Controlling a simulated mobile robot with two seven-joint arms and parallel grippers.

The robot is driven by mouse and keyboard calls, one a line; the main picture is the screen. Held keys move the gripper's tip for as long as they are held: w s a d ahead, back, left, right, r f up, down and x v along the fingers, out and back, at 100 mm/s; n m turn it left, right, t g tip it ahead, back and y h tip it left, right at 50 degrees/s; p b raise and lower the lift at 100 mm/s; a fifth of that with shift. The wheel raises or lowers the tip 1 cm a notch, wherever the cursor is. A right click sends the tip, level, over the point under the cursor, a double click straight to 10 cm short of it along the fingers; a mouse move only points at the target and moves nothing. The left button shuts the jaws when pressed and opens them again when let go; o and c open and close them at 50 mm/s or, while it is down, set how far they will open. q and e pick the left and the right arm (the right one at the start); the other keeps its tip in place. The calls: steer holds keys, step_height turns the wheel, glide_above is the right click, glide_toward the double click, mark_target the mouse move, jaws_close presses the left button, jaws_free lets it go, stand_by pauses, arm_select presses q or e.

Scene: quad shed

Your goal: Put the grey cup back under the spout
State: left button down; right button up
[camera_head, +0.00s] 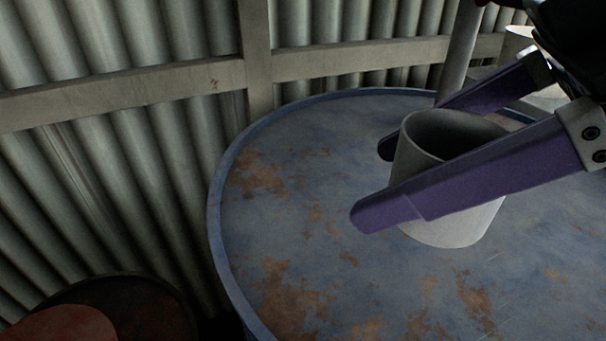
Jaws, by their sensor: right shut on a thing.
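The grey cup (467,228) is upright over the blue, rusty drum top (300,230). I cannot tell whether its base touches the surface. My right gripper (375,182) comes in from the right with purple fingers on either side of the cup, and it is shut on the cup. The near finger hides part of the cup's front. The cup looks empty as far as its open mouth shows. No spout can be made out for certain. My left gripper is not in view.
A corrugated metal wall (120,160) with pale beams (130,90) stands behind the drum. A grey pole (461,50) rises behind the cup. A dark round object (150,300) with a reddish part sits low at the left. The drum top left of the cup is clear.

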steer(key=shift+w+a+f+b, duration=0.1)
steer(key=shift+a+f+b, duration=0.1)
steer(key=shift+f, duration=0.4)
steer(key=shift+w+a+f+b, duration=0.1)
steer(key=shift+a+f+b, duration=0.1)
steer(key=shift+f, duration=0.35)
steer(key=f, duration=0.2)
steer(key=f+b, duration=0.1)
steer(key=shift+s+d+f, duration=0.1)
steer(key=shift+s+d, duration=0.1)
steer(key=shift+d, duration=0.05)
steer(key=shift+f, duration=0.65)
steer(key=shift+f+b, duration=0.5)
steer(key=shift+f, duration=1.15)
steer(key=shift+f, duration=0.1)
steer(key=o, duration=1.4)
steer(key=shift+o, duration=0.2)
